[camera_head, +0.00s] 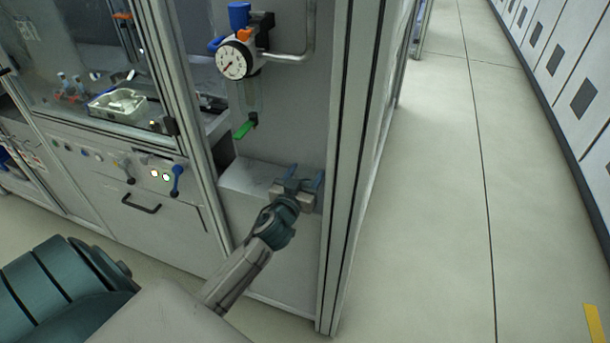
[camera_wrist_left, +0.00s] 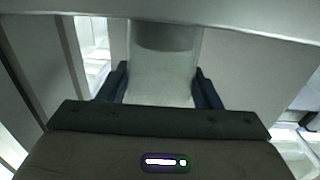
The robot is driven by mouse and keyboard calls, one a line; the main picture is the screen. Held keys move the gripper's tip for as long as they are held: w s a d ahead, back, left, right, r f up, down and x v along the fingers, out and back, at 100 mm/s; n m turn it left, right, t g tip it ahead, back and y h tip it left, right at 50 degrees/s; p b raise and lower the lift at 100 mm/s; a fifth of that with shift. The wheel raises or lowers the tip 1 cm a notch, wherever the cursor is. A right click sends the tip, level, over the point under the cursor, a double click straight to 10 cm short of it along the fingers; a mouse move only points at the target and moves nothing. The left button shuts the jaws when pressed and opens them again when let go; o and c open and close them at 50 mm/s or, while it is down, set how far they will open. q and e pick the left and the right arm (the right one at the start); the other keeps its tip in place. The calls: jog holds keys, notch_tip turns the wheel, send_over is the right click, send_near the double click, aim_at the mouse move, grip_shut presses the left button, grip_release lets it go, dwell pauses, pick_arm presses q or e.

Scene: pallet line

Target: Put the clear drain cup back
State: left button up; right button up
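My left gripper (camera_head: 297,180) is low in front of the white ledge (camera_head: 243,179) in the cabinet's open bay. In the left wrist view, a clear cup (camera_wrist_left: 163,78) stands between its two dark blue fingers (camera_wrist_left: 160,92), which lie close against both sides. The cup looks upright, with a darker band in its upper part. In the head view the cup is hard to make out between the fingers. Above, a pressure regulator with a round gauge (camera_head: 235,60) hangs on the wall, with a green drain lever (camera_head: 245,127) below it. My right gripper is not in view.
An aluminium post (camera_head: 350,150) stands close to the right of my left gripper. A metal pipe (camera_head: 290,57) runs right from the regulator. Left are a glazed machine with a white tray (camera_head: 117,104) inside and a panel with a blue-handled valve (camera_head: 176,178). The aisle floor is clear at right.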

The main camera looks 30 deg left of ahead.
pick_arm(q)
jog(key=o, duration=0.4)
jog(key=shift+r, duration=0.15)
